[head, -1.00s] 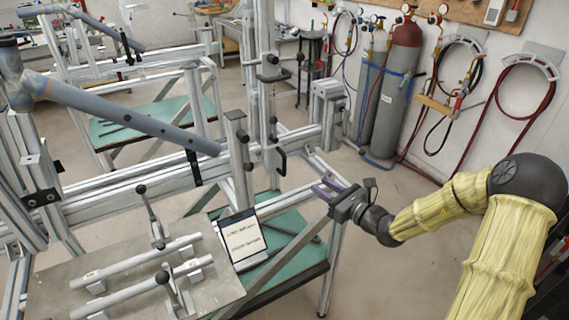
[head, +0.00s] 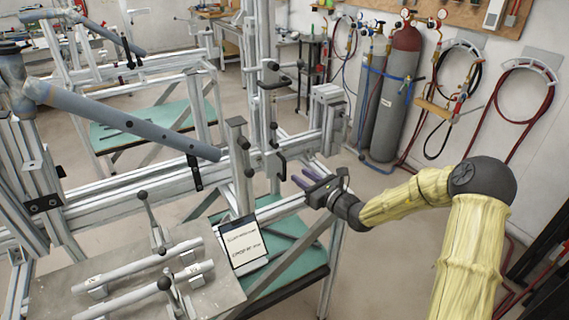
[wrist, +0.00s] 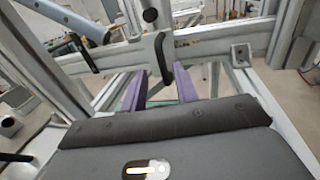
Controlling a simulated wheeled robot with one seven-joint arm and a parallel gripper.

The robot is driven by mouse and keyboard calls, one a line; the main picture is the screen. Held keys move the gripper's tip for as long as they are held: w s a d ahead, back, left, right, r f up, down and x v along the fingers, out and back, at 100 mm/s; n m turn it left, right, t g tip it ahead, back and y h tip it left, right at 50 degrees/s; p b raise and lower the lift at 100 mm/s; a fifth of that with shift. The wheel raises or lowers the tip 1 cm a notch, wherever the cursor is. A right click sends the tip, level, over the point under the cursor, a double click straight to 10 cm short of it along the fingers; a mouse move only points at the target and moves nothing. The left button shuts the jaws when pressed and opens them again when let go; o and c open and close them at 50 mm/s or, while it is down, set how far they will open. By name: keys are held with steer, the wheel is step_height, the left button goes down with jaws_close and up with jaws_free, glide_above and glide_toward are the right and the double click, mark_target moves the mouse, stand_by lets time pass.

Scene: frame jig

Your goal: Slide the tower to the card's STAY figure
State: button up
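The tower (head: 264,85) is a tall upright metal profile on the horizontal rail, with dark knobs and a black loop handle (head: 281,168) low on its front. In the wrist view the black handle (wrist: 163,58) appears ahead, between the lines of my two purple fingers. My gripper (head: 300,182) is open and empty, just right of the handle and apart from it in the head view. It also shows in the wrist view (wrist: 160,85). The card (head: 244,245) is a white, dark-framed sheet below the rail; its print is too small to read surely.
The rail (head: 105,207) runs left to right under a blue-grey tube (head: 130,122). A plate (head: 60,285) with two clamped tubes lies in front at left. A shorter post (head: 238,150) stands left of the handle. Gas cylinders (head: 395,110) stand behind at right.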

mark_target(284, 163)
steer(key=p+x, duration=0.1)
steer(key=x, duration=0.8)
steer(key=shift+f, duration=0.1)
jaws_close()
